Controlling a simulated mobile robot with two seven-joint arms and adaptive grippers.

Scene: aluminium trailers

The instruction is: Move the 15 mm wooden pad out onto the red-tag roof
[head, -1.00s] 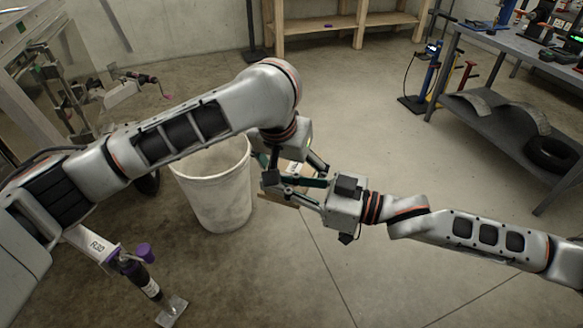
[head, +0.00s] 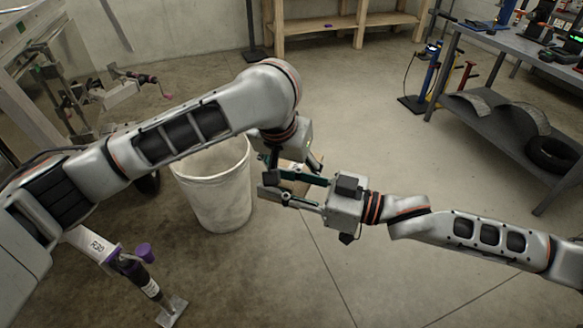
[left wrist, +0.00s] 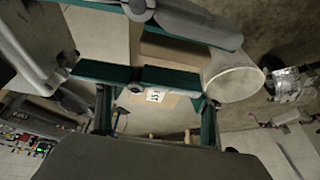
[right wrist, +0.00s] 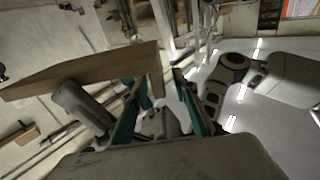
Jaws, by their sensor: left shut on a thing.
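The light wooden pad (right wrist: 85,72) shows as a long board in the right wrist view. Little of it shows in the head view (head: 297,187), behind my right gripper's fingers. A white label marks it in the left wrist view (left wrist: 155,98). My left gripper (left wrist: 155,108) is shut on the pad. My right gripper (head: 264,180) is open beside it; its two fingers (right wrist: 158,90) are apart, one overlapping the pad's end in view. I cannot tell whether that finger touches it. I cannot make out a red-tag roof.
A white bin (head: 218,190) stands on the floor close behind the grippers. A tag-marked trailer part (head: 97,245) with a purple-topped jack (head: 145,272) is at lower left. A grey workbench (head: 500,110) stands at right and wooden shelving (head: 345,25) at the back. Centre floor is clear.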

